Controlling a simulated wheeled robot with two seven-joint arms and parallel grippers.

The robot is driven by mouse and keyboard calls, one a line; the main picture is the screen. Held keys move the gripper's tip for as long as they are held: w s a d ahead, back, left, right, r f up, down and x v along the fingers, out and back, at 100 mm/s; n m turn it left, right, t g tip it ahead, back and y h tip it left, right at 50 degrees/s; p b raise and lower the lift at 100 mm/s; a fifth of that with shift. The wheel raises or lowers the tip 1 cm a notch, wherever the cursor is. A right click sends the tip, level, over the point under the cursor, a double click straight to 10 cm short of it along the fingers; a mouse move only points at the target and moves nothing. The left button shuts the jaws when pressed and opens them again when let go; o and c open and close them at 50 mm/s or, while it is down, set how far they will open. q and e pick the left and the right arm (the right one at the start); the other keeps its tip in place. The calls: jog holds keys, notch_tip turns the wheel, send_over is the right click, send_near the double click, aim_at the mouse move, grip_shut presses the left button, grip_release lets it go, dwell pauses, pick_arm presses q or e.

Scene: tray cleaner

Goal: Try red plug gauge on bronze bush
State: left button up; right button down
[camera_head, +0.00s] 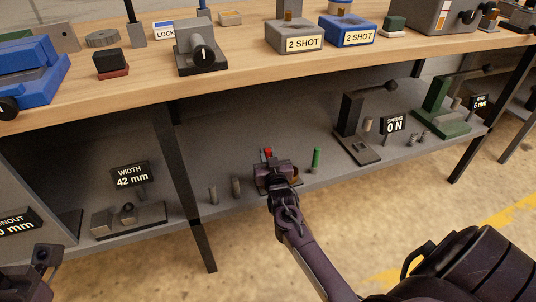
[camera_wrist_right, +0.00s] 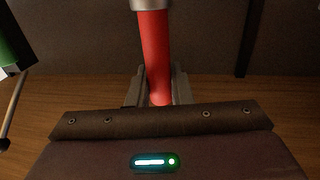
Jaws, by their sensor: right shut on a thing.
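My right gripper (camera_head: 273,188) is at the lower shelf, in front of a small dark block. It is shut on the red plug gauge (camera_wrist_right: 154,55), which runs up between the fingers in the right wrist view and has a grey metal part at its top. A little red of the gauge (camera_head: 268,153) shows above the block in the head view. A bronze-coloured round part (camera_head: 295,176), probably the bronze bush, shows at the block's right side, partly hidden. I cannot tell whether the gauge touches it. A dark part, probably of my left arm, shows at bottom left; its fingers are hidden.
A dark press (camera_head: 352,125) and a green press (camera_head: 437,105) stand farther right. The wooden bench top (camera_head: 240,85) overhangs the shelf.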

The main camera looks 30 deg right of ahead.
dwell(0.4)
jog(key=shift+f, duration=0.3)
dwell(0.3)
jog(key=shift+r, duration=0.1)
jog(key=shift+r+p, duration=0.15)
jog(key=shift+p, duration=0.35)
